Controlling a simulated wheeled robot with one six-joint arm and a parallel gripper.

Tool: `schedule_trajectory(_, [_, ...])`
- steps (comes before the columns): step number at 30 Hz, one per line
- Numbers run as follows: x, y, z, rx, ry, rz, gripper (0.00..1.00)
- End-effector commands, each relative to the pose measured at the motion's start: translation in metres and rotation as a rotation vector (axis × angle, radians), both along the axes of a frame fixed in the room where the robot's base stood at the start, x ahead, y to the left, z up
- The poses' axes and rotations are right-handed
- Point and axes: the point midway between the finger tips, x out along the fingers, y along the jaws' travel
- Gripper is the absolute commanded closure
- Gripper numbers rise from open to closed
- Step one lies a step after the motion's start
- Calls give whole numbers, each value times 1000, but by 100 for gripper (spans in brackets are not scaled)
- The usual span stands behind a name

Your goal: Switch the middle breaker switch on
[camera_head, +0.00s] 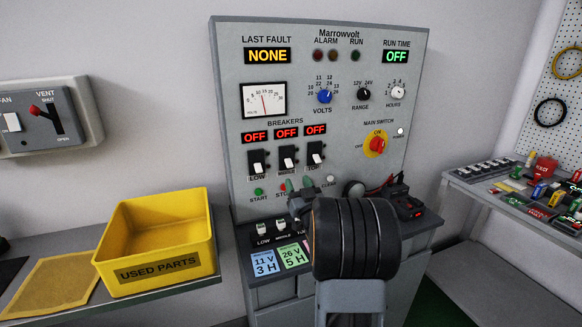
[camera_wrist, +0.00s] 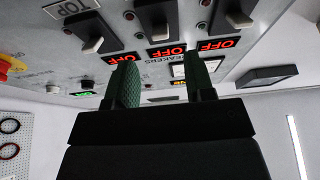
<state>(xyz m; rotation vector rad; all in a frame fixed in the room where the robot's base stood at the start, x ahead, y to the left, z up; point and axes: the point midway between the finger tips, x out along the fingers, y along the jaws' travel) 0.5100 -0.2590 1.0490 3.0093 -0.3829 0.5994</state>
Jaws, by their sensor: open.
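The middle breaker switch (camera_head: 288,159) is a white lever in a black housing on the grey panel (camera_head: 225,90). Its display (camera_head: 286,133) reads OFF, and the lever points down. In the upside-down wrist view, the middle breaker (camera_wrist: 156,24) is at the top centre. My gripper (camera_head: 301,186) is below the breakers in the head view, partly hidden by my black wrist. In the wrist view, my gripper (camera_wrist: 164,72) is open and empty, with green fingertips apart, short of the middle switch and roughly lined up with it.
The low breaker (camera_head: 257,163) and top breaker (camera_head: 315,155) flank the middle one, both reading OFF. START (camera_head: 258,191) and CLEAR (camera_head: 330,180) buttons sit below. The main switch (camera_head: 376,144) is to the right. A yellow used-parts bin (camera_head: 207,215) stands at left.

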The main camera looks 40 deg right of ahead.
Motion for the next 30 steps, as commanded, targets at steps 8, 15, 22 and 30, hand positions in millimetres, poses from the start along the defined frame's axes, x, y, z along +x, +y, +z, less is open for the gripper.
schedule_trajectory(8, [40,-10,18,0,0,0,51])
schedule_trajectory(15, [57,-14,25,1,1,-1,51])
schedule_trajectory(22, [60,-15,26,1,1,-1,51])
schedule_trajectory(30, [60,-15,26,1,1,-1,63])
